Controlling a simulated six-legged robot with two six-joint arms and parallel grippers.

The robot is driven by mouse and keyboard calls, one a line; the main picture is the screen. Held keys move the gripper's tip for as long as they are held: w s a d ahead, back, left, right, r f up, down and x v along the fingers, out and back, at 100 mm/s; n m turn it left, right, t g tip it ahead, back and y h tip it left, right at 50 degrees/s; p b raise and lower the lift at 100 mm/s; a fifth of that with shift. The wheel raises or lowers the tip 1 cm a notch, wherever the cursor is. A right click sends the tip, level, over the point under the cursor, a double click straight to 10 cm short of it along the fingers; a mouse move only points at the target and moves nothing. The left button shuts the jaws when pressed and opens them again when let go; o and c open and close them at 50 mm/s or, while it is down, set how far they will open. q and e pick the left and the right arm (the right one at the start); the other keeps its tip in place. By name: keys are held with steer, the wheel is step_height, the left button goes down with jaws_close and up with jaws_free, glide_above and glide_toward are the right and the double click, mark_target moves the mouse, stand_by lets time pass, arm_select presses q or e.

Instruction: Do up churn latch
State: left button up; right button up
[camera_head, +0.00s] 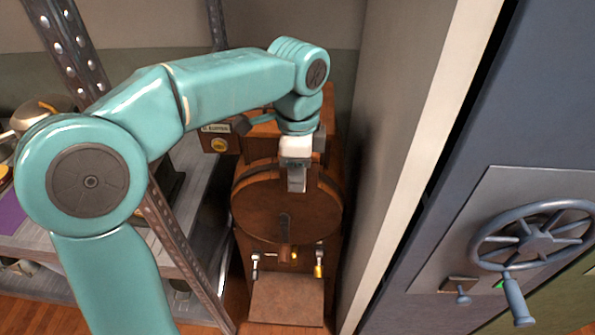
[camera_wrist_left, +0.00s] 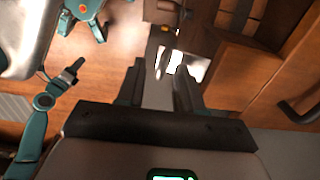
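The churn (camera_head: 265,213) is a round brown wooden drum on a wooden stand, standing between a shelf and a pale wall. A dark lever-like piece (camera_head: 285,228) shows on its front; I cannot tell whether it is the latch. My left gripper (camera_head: 297,182) is over the upper front of the drum, pointing down, and hides part of it. In the left wrist view its two dark fingers (camera_wrist_left: 158,88) stand apart, with a pale grey strip showing between them. Whether they touch the churn is unclear.
A metal shelf (camera_head: 205,195) with dark uprights stands close on the left. A pale wall edge (camera_head: 400,170) is close on the right, then a blue-grey door with a handwheel (camera_head: 540,237).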

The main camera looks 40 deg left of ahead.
arm_select(q)
steer(key=shift+s+a, duration=0.1)
steer(key=shift+a, duration=0.05)
steer(key=shift+f, duration=0.1)
jaws_close()
steer(key=shift+f+t+b, duration=0.3)
steer(key=shift+f+b, duration=0.05)
steer(key=shift+b, duration=0.5)
step_height(320, 180, down, 8)
steer(key=t+y+b, duration=0.8)
steer(key=t+b, duration=0.4)
steer(key=b, duration=1.7)
steer(key=shift+w+r+b, duration=0.2)
steer(key=shift+w+b, duration=0.05)
steer(key=shift+b, duration=0.15)
